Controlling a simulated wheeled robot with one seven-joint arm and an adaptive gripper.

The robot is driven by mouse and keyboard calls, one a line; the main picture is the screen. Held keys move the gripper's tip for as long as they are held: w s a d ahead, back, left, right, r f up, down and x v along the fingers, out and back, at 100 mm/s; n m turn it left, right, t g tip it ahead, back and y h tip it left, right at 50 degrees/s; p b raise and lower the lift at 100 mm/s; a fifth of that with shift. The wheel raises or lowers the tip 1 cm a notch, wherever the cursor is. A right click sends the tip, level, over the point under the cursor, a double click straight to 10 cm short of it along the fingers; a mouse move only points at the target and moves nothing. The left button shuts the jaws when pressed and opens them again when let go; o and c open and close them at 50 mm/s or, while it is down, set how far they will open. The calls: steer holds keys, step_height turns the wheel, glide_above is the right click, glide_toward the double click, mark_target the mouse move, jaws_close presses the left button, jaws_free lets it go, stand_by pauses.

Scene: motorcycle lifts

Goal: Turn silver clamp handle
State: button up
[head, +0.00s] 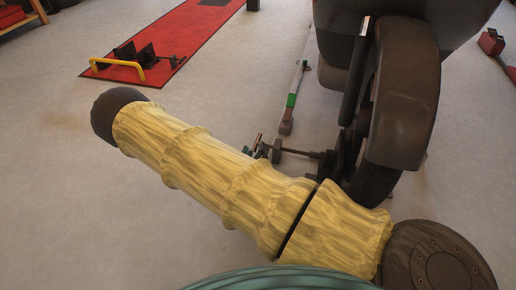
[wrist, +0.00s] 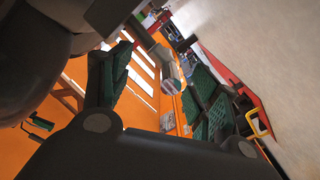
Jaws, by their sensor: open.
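In the head view, a dark metal clamp rod (head: 302,153) runs sideways to the front wheel (head: 375,175) of a motorcycle. A small dark and green cluster at the rod's left end is partly hidden by my yellow-sleeved arm; I cannot tell handle from fingers there. No silver handle can be clearly picked out. In the wrist view, my gripper (wrist: 158,58) is open, with dark green pads on both fingers. A small round grey shape (wrist: 172,85) shows between the fingers; I cannot tell what it is or how far off.
A red mat (head: 190,45) with a black stand and yellow bar (head: 128,69) lies at upper left. A thin bar with a green section (head: 291,100) lies on the floor beside the motorcycle. Pale floor (head: 60,190) is clear at left.

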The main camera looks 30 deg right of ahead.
mark_target(258, 144)
steer(key=shift+b+x, duration=0.5)
steer(key=shift+x, duration=1.35)
steer(key=c, duration=1)
